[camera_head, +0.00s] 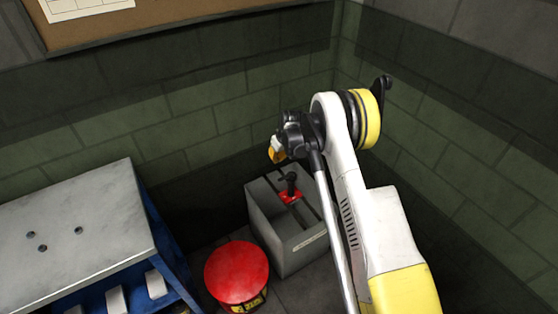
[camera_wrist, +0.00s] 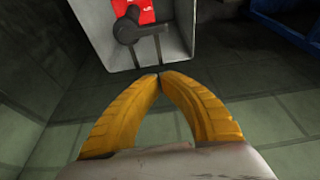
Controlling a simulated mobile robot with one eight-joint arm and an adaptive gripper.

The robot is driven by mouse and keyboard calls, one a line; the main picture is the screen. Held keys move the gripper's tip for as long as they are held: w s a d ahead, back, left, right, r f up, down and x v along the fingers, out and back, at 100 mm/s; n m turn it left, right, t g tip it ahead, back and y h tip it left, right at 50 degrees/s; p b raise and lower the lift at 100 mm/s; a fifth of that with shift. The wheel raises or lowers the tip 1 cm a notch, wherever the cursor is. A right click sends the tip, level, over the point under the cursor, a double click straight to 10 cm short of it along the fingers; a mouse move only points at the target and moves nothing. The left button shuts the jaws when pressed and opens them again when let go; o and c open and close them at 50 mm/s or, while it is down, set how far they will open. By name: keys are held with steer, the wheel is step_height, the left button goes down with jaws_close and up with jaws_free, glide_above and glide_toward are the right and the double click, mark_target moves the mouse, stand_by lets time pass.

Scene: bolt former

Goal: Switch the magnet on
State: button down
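A grey box (camera_head: 290,238) stands on the floor near the corner. On it is a red plate (camera_head: 290,196) with a black lever (camera_head: 291,184), which looks like the magnet's switch. The wrist view shows the red plate (camera_wrist: 148,10), the black lever (camera_wrist: 128,30) and the box wall (camera_wrist: 178,48) at the top, beyond my fingertips. My gripper (camera_wrist: 160,76) has yellow fingers whose tips meet with nothing between them. In the head view my gripper (camera_head: 276,153) is above and behind the box, apart from the lever. Part of the box is hidden by my arm.
A red round-topped drum or stool (camera_head: 236,271) stands in front of the box. A blue bench with a grey top (camera_head: 75,225) is at the left. Brick walls meet behind the box. A corkboard (camera_head: 150,18) hangs on the back wall.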

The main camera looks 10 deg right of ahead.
mark_target(286, 177)
step_height(286, 177, down, 7)
steer(key=s+b, duration=0.1)
steer(key=b, duration=0.3)
steer(key=shift+s+d, duration=0.25)
